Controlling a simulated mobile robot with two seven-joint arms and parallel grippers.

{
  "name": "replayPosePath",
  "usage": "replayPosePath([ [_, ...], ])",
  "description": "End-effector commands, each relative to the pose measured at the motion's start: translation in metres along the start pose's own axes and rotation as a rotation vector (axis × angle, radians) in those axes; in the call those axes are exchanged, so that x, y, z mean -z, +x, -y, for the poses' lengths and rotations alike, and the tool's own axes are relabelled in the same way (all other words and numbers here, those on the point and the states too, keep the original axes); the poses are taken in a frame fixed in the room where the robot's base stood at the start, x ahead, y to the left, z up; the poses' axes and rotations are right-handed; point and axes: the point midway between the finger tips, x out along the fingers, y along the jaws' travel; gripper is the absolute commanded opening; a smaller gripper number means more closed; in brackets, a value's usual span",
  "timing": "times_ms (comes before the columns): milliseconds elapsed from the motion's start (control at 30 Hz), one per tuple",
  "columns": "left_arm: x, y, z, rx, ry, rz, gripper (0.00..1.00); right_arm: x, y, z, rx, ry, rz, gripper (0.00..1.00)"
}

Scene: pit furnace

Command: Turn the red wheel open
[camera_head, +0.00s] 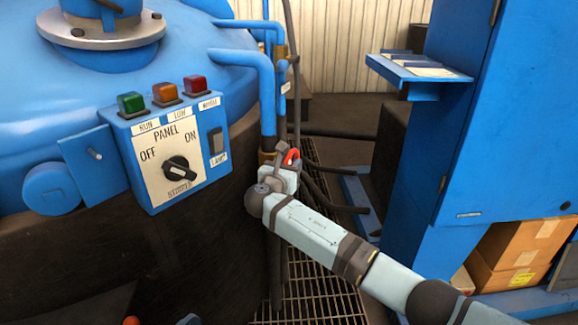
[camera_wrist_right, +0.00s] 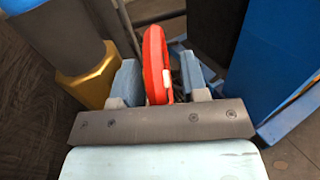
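The red wheel (camera_head: 291,157) sits on the pipework beside the blue furnace, mostly hidden by my right gripper (camera_head: 284,164). In the right wrist view the red wheel (camera_wrist_right: 156,62) stands edge-on between the two pale blue fingers of my right gripper (camera_wrist_right: 160,75). The fingers are apart, one on each side of the rim. A gap shows between the wheel and the right finger; the left finger is very close, and I cannot tell if it touches. My left gripper is not in view.
A control panel (camera_head: 170,150) with lamps and a black knob is on the furnace at left. Blue pipes (camera_head: 265,90) rise behind my right gripper. A blue cabinet (camera_head: 500,110) with a small shelf (camera_head: 420,68) stands right. Cardboard boxes (camera_head: 515,250) sit low in it. Floor grating (camera_head: 310,295) lies below.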

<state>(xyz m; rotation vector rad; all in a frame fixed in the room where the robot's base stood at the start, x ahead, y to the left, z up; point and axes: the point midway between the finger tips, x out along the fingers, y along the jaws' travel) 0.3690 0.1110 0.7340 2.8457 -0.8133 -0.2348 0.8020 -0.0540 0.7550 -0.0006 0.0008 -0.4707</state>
Motion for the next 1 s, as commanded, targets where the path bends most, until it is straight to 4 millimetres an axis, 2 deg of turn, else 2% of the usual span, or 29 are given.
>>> replayPosePath([
  [33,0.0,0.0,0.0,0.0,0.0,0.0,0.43,0.0,0.0,0.0,0.0,0.0,0.0,0.29],
  [167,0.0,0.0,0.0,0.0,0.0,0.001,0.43,0.0,0.0,0.0,0.0,0.0,0.0,0.0],
  [567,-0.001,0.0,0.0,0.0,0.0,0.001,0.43,0.002,-0.001,0.0,0.001,-0.002,0.06,0.0],
  [900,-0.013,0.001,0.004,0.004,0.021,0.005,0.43,0.01,-0.004,0.0,0.0,-0.002,0.293,0.0],
  [1000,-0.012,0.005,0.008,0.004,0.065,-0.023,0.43,0.012,-0.004,0.0,0.0,-0.002,0.368,0.0],
])
